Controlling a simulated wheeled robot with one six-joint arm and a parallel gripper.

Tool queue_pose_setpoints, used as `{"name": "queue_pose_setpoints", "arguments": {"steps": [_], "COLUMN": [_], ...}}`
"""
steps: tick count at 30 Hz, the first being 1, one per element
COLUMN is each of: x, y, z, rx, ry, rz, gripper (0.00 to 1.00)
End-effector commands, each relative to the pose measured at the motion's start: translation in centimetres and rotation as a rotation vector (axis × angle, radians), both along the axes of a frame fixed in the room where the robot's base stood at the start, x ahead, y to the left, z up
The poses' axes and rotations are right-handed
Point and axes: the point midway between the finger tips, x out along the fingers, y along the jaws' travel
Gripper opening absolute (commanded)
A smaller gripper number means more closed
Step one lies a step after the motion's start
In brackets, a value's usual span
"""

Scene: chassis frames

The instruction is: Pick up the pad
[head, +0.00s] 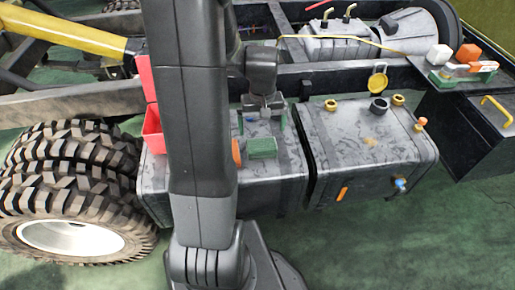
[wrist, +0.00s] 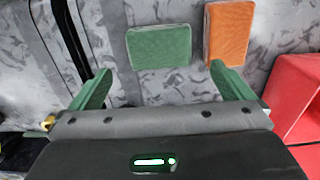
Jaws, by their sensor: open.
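A green rectangular pad (head: 262,147) lies on the top of the grey mottled tank (head: 275,180), near its front edge. It also shows in the wrist view (wrist: 159,47), ahead of and between my fingertips. An orange pad (head: 236,152) lies just beside it and is partly hidden by my arm; in the wrist view it appears (wrist: 230,33) to the right of the green one. My gripper (head: 262,122) is open and empty, with green fingers spread apart in the wrist view (wrist: 162,82). Both pads appear clear of the fingers.
A red open bin (head: 152,143) stands left of my arm, and to the right in the wrist view (wrist: 303,100). A second tank (head: 370,150) with brass fittings and an open yellow cap (head: 378,83) sits to the right. Large tyres (head: 75,190) are at left.

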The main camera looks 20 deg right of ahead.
Motion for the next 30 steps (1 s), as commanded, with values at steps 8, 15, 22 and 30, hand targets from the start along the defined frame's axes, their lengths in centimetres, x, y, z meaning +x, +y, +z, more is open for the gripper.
{"name": "queue_pose_setpoints", "arguments": {"steps": [8, 15, 22, 30], "x": [0.0, 0.2, 0.3, 0.4], "y": [0.0, -0.1, -0.2, -0.2], "z": [-4.0, -6.5, -9.2, -9.4], "rx": [0.0, 0.0, 0.0, 0.0], "ry": [0.001, 0.002, 0.0, -0.001], "rz": [0.0, 0.0, 0.001, 0.0], "gripper": [1.0, 1.0, 1.0, 1.0]}}
